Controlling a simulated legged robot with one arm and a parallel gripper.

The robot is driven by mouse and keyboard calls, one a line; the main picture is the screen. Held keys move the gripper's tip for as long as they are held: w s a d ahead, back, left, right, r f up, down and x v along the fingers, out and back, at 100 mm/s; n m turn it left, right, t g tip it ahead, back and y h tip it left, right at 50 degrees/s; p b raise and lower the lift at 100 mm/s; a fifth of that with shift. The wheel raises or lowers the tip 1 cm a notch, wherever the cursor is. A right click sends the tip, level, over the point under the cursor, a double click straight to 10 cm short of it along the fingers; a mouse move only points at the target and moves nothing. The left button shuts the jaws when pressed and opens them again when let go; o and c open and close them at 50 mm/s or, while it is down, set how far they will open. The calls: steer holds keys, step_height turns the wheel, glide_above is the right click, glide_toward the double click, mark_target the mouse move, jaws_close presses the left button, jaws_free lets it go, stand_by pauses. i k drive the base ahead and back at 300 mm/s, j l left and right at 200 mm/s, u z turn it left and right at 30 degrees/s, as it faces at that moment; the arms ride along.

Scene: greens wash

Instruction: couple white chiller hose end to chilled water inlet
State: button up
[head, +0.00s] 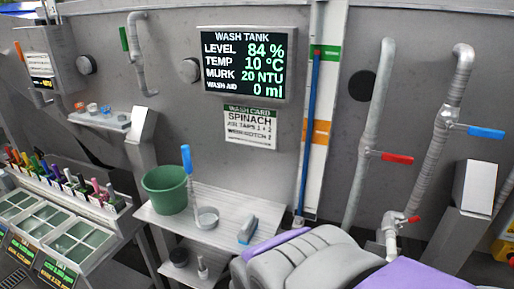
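The left pipe (374,130) has a red lever (396,158) and the right pipe (445,110) has a blue lever (486,132). At the bottom of the right pipe is a pale elbow fitting (392,236) with a small red handle (414,219). I cannot tell whether this is the chilled water inlet, and I make out no loose white hose end. Grey and purple parts of my own body fill the bottom right and hide what lies behind. My gripper's fingers do not show.
Bins (68,245) stand at left, a slanted grey post (468,210) at right.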

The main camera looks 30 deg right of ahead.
mark_target(413, 220)
steer(key=z, duration=2.15)
steer(key=k+j+z, duration=0.1)
steer(key=k, duration=0.2)
